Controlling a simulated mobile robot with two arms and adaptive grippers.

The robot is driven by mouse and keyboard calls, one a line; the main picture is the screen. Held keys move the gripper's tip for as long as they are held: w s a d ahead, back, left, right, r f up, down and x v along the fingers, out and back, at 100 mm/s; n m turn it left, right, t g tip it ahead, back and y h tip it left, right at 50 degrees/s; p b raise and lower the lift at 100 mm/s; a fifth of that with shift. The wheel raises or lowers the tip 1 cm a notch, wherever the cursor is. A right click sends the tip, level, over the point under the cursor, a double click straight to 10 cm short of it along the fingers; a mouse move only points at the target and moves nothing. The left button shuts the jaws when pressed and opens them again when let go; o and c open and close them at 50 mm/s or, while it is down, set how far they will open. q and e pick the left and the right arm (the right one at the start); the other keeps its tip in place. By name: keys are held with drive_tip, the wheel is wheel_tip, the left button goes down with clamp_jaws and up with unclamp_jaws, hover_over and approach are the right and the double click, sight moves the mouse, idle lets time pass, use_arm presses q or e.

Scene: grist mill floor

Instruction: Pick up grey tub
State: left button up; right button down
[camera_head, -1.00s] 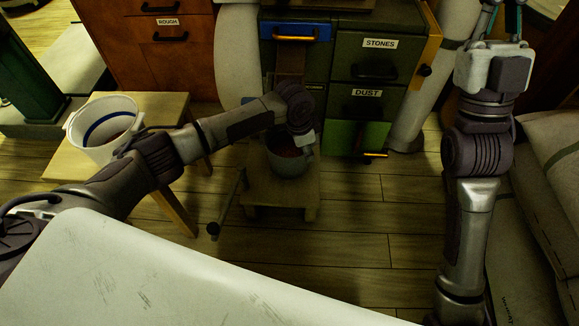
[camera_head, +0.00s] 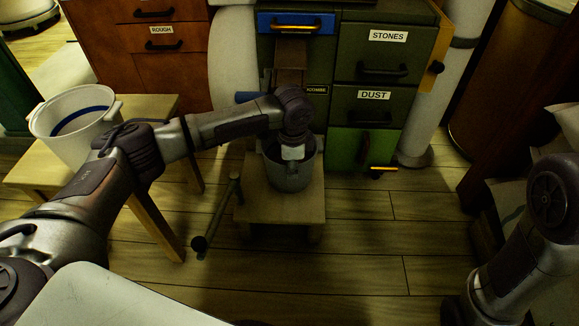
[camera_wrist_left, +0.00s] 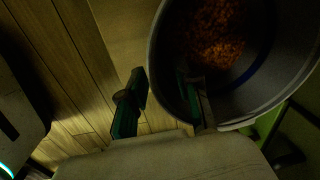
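The grey tub (camera_head: 291,176) stands on a low wooden stool (camera_head: 257,205) in front of the cabinet. In the left wrist view the tub (camera_wrist_left: 265,97) shows orange-brown grain (camera_wrist_left: 212,35) inside and a dark blue line round its inner wall. My left gripper (camera_wrist_left: 160,84) is open at the tub's near rim. One finger is outside the tub, with a gap to the wall; the other appears to be inside the rim. In the head view my left wrist hides part of the tub's top. My right gripper is out of view; only my right arm shows at the right edge.
A white bucket (camera_head: 72,130) with a blue band stands on a wooden stool (camera_head: 35,168) at left. A cabinet (camera_head: 345,62) with drawers labelled STONES and DUST stands behind the tub. A crank handle (camera_head: 225,205) is beside the low stool. Floor at front right is clear.

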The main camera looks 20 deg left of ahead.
use_arm(q)
wheel_tip(320, 180, down, 5)
drive_tip(key=b, duration=0.4)
drive_tip(key=shift+w+a+r, duration=0.1)
drive_tip(key=shift+w+r, duration=0.05)
drive_tip(key=shift+r, duration=0.1)
clamp_jaws()
